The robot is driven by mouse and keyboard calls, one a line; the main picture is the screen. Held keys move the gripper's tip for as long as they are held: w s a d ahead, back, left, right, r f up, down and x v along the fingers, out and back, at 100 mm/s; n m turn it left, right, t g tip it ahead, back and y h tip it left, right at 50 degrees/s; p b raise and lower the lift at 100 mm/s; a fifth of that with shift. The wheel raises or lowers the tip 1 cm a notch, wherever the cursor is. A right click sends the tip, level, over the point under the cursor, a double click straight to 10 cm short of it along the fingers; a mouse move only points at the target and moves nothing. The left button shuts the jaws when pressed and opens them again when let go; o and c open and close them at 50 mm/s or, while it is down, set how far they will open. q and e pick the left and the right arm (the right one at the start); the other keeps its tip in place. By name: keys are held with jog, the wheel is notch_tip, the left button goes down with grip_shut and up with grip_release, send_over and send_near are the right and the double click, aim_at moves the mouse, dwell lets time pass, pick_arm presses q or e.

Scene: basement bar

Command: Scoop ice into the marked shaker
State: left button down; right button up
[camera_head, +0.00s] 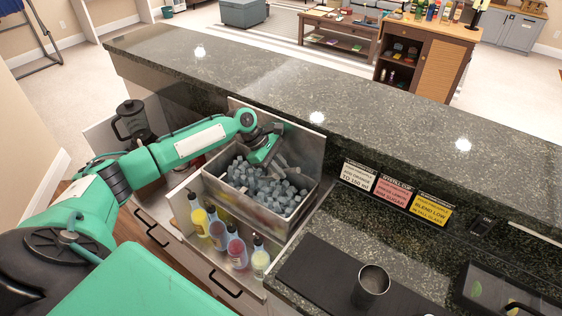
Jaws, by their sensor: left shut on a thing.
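An open metal ice bin (262,218) holds many grey-blue ice cubes (262,187). My left gripper (268,150) reaches down over the back of the bin. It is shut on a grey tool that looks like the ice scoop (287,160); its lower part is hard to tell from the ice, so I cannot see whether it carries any. A metal shaker cup (371,284) stands upright on a black bar mat (312,272) at the lower right. I see no clear mark on it. My right gripper is not in view.
A bottle rail with several colourful bottles (236,251) hangs in front of the bin. The bin's raised lid (304,150) stands behind my gripper. A raised granite counter (340,112) runs along the back, with small signs (393,190). A dark blender jug (132,120) stands left.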

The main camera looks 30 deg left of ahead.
aim_at(278, 177)
pick_arm(q)
notch_tip(278, 177, down, 6)
jog(key=shift+f+b, duration=0.15)
jog(key=shift+b, duration=0.15)
dwell(0.9)
